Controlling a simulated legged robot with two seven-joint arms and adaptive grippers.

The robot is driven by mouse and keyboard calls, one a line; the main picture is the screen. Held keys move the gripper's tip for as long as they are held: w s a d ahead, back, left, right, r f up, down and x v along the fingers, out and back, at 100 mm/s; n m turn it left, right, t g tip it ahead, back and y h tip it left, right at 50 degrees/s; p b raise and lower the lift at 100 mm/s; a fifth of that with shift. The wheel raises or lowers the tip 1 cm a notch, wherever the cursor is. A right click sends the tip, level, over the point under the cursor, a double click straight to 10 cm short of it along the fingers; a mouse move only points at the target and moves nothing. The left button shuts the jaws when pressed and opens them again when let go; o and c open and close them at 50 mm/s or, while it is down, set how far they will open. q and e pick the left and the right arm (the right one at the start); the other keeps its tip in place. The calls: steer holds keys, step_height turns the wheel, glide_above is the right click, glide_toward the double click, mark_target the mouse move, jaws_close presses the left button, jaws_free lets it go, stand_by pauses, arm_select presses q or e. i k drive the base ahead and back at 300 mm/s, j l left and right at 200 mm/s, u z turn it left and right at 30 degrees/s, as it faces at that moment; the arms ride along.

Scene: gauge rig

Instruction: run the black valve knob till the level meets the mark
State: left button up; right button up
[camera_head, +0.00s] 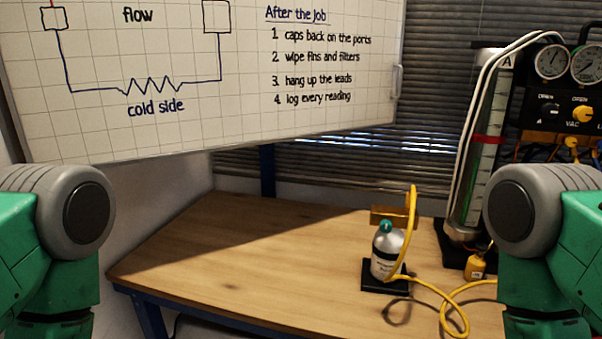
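The black valve knob (549,109) is on the dark gauge panel (562,128) at the right, below an "OPEN" label and above the letter A. A tall clear level tube (476,180) marked A stands left of the panel, with a scale along it. A red band (487,140) crosses the tube as the mark. Neither gripper is in view; only green and grey links of my arms show at the left and right edges, away from the knob.
A yellow VAC knob (582,114) sits right of the black knob, below two round gauges (553,61). A silver bottle (386,252) with a yellow hose (447,300) stands on the wooden table (230,250). The table's left part is clear. A whiteboard (200,120) hangs behind.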

mark_target(547, 110)
steer(key=z, duration=1.4)
